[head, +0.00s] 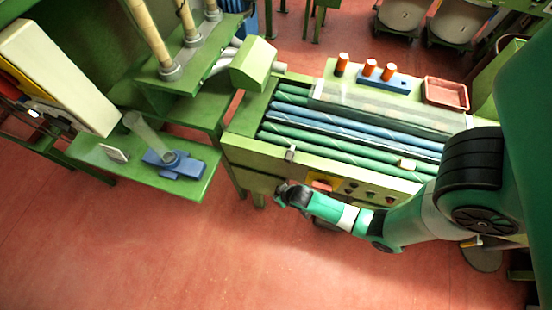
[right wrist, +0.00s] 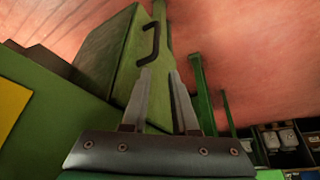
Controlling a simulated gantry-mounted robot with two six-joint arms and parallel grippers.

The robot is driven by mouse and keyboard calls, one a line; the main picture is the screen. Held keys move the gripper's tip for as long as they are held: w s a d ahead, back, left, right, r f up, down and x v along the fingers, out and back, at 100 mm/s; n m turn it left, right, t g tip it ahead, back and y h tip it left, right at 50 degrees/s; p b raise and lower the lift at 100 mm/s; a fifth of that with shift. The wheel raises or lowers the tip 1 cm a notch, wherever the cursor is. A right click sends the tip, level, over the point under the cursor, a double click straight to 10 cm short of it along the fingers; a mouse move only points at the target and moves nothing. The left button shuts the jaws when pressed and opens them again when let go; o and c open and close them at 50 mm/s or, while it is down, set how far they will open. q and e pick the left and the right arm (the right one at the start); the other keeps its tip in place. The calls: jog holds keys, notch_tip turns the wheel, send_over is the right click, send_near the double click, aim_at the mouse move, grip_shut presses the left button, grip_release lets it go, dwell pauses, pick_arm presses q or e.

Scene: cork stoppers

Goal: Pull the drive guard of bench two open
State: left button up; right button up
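The drive guard is a green box-like cover with a black bar handle (right wrist: 151,42); its face (right wrist: 112,60) fills the upper left of the right wrist view. It appears to be the green panel (head: 250,180) at the left end of the roller bench's front in the head view. My right gripper (right wrist: 162,76) is open and empty, its fingers apart. It also shows in the head view (head: 281,190), low in front of the bench. The handle lies beyond the fingertips, slightly left of their middle; I see no contact. My left gripper is not in view.
The bench carries green and blue rollers (head: 350,138), with orange-topped pegs (head: 370,67) and a red tray (head: 446,93) behind. A yellow control panel (head: 347,188) is on its front. A green table (head: 195,185) with a blue fixture stands left. The red floor in front is clear.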

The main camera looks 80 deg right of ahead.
jog(key=b+x, duration=0.2)
jog(key=x, duration=0.2)
jog(key=s+b+x, duration=0.1)
jog(key=b+x, duration=0.2)
jog(key=x, duration=0.1)
jog(key=s+b+x, duration=0.1)
jog(key=b+x, duration=0.1)
jog(key=x, duration=0.2)
jog(key=shift+a+f+b, duration=0.1)
jog(key=shift+f+b, duration=0.2)
grip_shut()
dwell(0.9)
